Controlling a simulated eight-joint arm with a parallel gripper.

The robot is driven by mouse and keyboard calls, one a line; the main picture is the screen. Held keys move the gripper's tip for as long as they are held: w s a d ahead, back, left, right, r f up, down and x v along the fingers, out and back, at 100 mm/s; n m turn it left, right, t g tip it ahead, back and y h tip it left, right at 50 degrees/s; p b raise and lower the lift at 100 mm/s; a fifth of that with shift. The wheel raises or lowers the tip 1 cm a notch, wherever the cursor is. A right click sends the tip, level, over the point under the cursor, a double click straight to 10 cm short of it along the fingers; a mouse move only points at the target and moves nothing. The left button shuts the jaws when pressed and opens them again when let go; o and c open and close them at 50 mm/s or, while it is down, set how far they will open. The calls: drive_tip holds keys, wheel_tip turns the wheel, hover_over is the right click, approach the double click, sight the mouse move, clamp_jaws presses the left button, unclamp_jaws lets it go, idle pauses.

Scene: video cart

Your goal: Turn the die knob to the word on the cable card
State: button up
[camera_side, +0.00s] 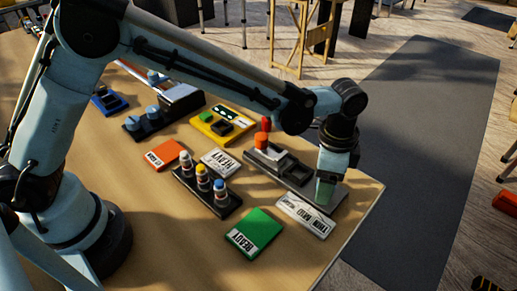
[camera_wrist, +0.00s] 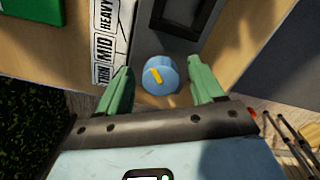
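The die knob (camera_wrist: 168,68) is a blue round knob with a yellow pointer mark slanting toward the upper left in the wrist view. The white scale card beside it (camera_wrist: 105,48) reads THIN, MID, HEAVY; it also shows in the side view (camera_side: 305,215). My gripper (camera_wrist: 160,66) is open, with one green finger on each side of the knob and small gaps visible. In the side view my gripper (camera_side: 325,195) points down over the near end of the dark block and hides the knob. A white card with black lettering (camera_side: 219,163) may be the cable card; its word is hard to read.
A dark block (camera_side: 268,162) with an orange knob and a recess adjoins my gripper. A green READY card (camera_side: 255,233), an orange card (camera_side: 164,155), a rack of several small bottles (camera_side: 205,188) and a yellow box (camera_side: 223,125) stand leftward. The table edge is close on the right.

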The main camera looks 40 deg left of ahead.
drive_tip(key=shift+r, duration=0.1)
wheel_tip(320, 180, up, 12)
idle(0.6)
idle(0.4)
drive_tip(key=shift+n, duration=0.3)
drive_tip(key=shift+c, duration=1.4)
wheel_tip(320, 180, down, 12)
drive_tip(key=n, duration=0.4)
drive_tip(key=shift+d+f+n, duration=0.15)
drive_tip(key=shift+f+n, duration=0.05)
drive_tip(key=shift+n, duration=0.1)
